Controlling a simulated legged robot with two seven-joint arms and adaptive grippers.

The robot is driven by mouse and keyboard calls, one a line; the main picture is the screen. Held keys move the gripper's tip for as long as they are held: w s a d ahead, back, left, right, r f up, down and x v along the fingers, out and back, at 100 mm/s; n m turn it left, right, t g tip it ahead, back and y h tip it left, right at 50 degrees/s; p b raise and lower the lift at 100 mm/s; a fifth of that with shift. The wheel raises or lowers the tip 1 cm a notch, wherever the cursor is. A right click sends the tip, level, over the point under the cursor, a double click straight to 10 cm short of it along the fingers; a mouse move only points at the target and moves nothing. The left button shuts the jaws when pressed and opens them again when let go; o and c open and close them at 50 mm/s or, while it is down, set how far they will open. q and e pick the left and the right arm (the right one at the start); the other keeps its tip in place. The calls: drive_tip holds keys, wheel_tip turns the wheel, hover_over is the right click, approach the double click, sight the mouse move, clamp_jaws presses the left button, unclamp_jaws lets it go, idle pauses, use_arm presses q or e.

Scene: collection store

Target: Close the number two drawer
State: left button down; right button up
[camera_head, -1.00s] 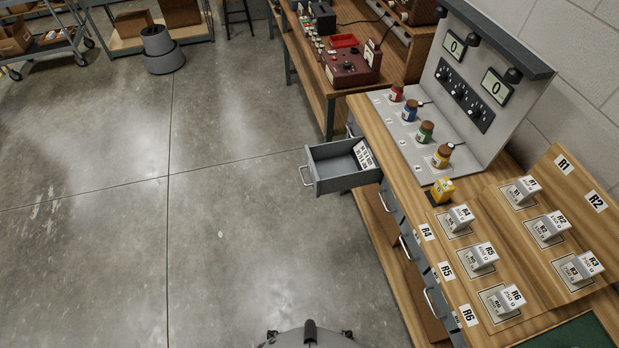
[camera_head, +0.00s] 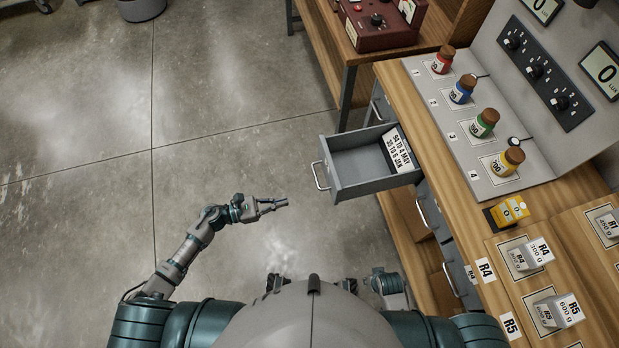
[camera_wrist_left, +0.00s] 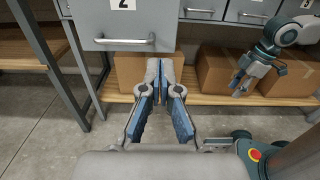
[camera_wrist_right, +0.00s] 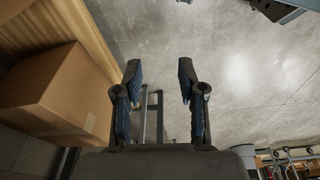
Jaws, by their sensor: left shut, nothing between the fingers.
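The grey number two drawer (camera_head: 328,172) stands pulled out from the bench on its left side, with a printed card (camera_head: 400,150) inside at its back. Its front (camera_wrist_left: 122,24) with a "2" label and bar handle (camera_wrist_left: 123,41) fills the upper left of the left wrist view. My left gripper (camera_head: 285,203) is shut and empty, left of and a little nearer than the drawer front, apart from it in the head view. It also shows in the left wrist view (camera_wrist_left: 160,62), below the handle. My right gripper (camera_wrist_right: 158,64) is open and empty, low beside the bench.
Other shut drawers (camera_wrist_left: 203,9) lie right of the open one. Cardboard boxes (camera_wrist_left: 222,72) stand on the lower shelf (camera_wrist_left: 188,98). Bottles and a yellow device (camera_head: 511,211) stand on the bench top. The floor left of the drawer is clear.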

sight(332, 190)
use_arm(q)
drive_tip(key=p+x, duration=0.1)
drive_tip(key=x, duration=1.1)
drive_tip(key=shift+w+d+r+p, duration=0.1)
drive_tip(key=shift+d+p, duration=0.2)
drive_tip(key=shift+d, duration=0.1)
drive_tip(key=shift+w+d, duration=0.15)
drive_tip(key=shift+d, duration=0.4)
use_arm(e)
drive_tip(key=shift+s+d+f, duration=0.1)
drive_tip(key=shift+s+f, duration=0.2)
drive_tip(key=shift+f, duration=0.75)
drive_tip(key=shift+s+f, duration=0.25)
drive_tip(key=shift+f, duration=0.75)
